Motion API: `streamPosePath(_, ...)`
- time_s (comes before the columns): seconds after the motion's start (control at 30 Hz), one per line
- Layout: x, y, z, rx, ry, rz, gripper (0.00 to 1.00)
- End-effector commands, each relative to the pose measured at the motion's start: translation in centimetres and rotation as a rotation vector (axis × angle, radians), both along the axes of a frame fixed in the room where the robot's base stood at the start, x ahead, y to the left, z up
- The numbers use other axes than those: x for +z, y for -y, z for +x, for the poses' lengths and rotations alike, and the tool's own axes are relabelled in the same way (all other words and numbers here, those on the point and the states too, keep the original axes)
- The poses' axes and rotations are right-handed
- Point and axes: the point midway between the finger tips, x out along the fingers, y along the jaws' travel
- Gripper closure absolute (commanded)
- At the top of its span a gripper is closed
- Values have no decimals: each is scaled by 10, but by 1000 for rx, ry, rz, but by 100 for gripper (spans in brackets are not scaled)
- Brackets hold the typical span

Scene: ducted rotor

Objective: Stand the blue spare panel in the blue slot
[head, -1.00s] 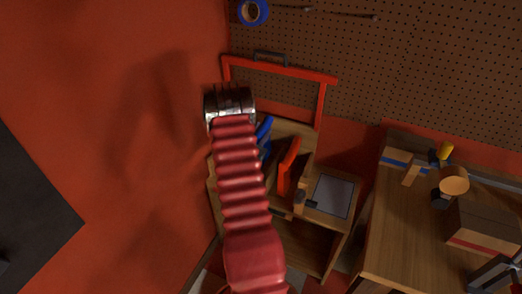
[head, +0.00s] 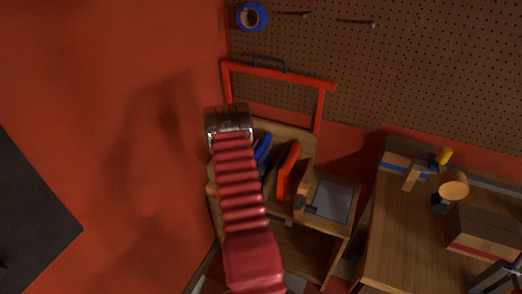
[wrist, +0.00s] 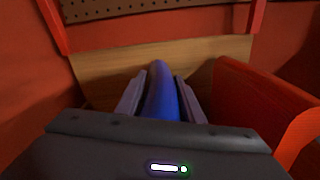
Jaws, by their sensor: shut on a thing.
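My gripper (wrist: 162,100) is shut on the blue panel (wrist: 161,88), which stands on edge between the two grey fingers in the wrist view. In the head view the blue panel (head: 262,148) shows just right of my red ribbed arm, over the wooden cart. My arm hides most of my gripper there. A red panel (head: 288,170) stands upright to the right of the blue one; it also shows at the right in the wrist view (wrist: 262,105). The blue slot is not visible, and I cannot tell whether the panel's lower edge touches anything.
The wooden cart (head: 306,248) has a red frame handle (head: 290,75) at its back and a grey pad (head: 332,198) at its right. A wooden workbench (head: 400,230) with several items stands further right. A red wall lies left.

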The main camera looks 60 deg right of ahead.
Motion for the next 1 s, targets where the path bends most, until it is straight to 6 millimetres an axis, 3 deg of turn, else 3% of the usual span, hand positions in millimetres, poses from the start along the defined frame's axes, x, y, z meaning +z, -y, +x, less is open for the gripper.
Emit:
streamPosePath(0.43, -6, 0, 1, 0, 1, -2, 100)
streamPosePath(0.47, -6, 0, 1, 1, 1, -1, 64)
streamPosePath(0.7, -6, 0, 1, 1, 1, -1, 47)
streamPosePath(1.0, -4, 0, 1, 1, 1, -1, 47)
